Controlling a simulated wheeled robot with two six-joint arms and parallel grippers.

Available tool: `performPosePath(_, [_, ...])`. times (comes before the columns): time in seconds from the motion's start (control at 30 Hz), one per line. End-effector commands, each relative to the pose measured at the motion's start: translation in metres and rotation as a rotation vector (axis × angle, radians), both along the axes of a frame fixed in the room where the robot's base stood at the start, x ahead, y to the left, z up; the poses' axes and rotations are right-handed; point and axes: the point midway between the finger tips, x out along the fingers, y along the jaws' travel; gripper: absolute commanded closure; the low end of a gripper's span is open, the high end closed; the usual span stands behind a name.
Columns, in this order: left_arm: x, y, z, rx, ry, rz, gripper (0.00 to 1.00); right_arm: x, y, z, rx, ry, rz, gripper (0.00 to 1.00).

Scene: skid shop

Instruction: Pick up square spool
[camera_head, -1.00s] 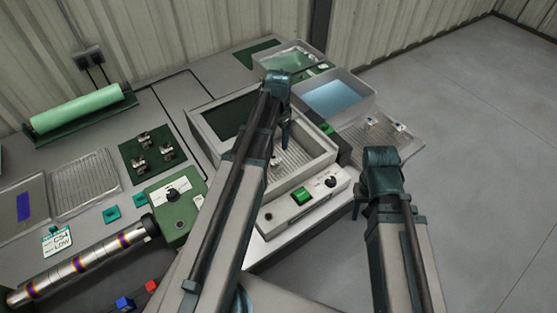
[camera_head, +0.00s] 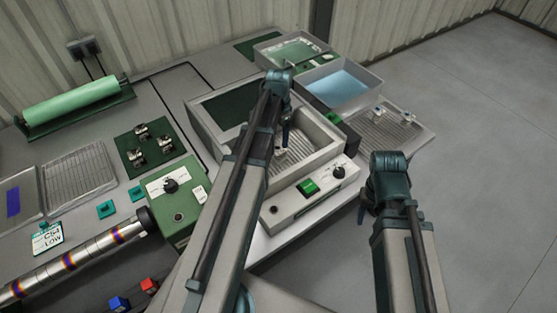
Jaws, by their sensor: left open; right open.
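Several small metal spool-like parts lie in view; they are too small to tell which is the square spool. A few sit on a dark green mat (camera_head: 129,158) at the left. One small metal part (camera_head: 280,152) lies on the ribbed floor of the grey open basin (camera_head: 322,165), partly hidden by my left gripper. Two more small parts (camera_head: 406,117) sit on the ribbed drainboard (camera_head: 410,140) at the right. My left gripper (camera_head: 285,140) is open, pointing down over the basin beside the part there. My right gripper (camera_head: 362,212) is open and empty, right of the machine's front panel.
A green control box (camera_head: 178,212), a banded metal tube (camera_head: 92,252) and a green roll (camera_head: 72,108) are at the left. Open floor (camera_head: 490,150) lies to the right.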

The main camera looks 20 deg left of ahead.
Motion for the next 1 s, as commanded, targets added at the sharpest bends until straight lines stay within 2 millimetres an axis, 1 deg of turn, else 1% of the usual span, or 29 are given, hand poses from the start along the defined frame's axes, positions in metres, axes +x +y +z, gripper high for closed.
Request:
performPosePath(0.03, [0.000, 0.000, -0.014, 0.000, 0.000, 0.000, 0.28, 0.000, 0.000, -0.014, 0.000, 0.000, 0.000, 0.50])
performPosePath(0.1, [0.000, 0.000, -0.019, 0.000, 0.000, 0.000, 0.28, 0.000, 0.000, -0.019, 0.000, 0.000, 0.000, 0.50])
performPosePath(0.37, [0.000, 0.000, -0.020, 0.000, 0.000, 0.000, 0.28, 0.000, 0.000, -0.020, 0.000, 0.000, 0.000, 0.50])
performPosePath(0.47, [-0.001, 0.000, -0.025, 0.000, 0.000, 0.000, 0.28, 0.000, 0.000, -0.025, 0.000, 0.000, 0.000, 0.50])
performPosePath(0.57, [-0.003, 0.000, -0.034, 0.000, 0.000, 0.000, 0.28, 0.000, 0.000, -0.034, 0.000, 0.000, 0.000, 0.50])
performPosePath(0.83, [-0.006, -0.001, -0.067, 0.000, 0.000, 0.000, 0.28, 0.000, 0.000, -0.067, 0.000, 0.000, 0.000, 0.50])
performPosePath(0.9, [-0.006, -0.001, -0.072, 0.000, 0.000, 0.000, 0.28, 0.000, 0.000, -0.072, 0.000, 0.000, 0.000, 0.50])
performPosePath(1.0, [-0.006, -0.001, -0.073, 0.000, 0.000, 0.000, 0.28, 0.000, 0.000, -0.073, 0.000, 0.000, 0.000, 0.50])
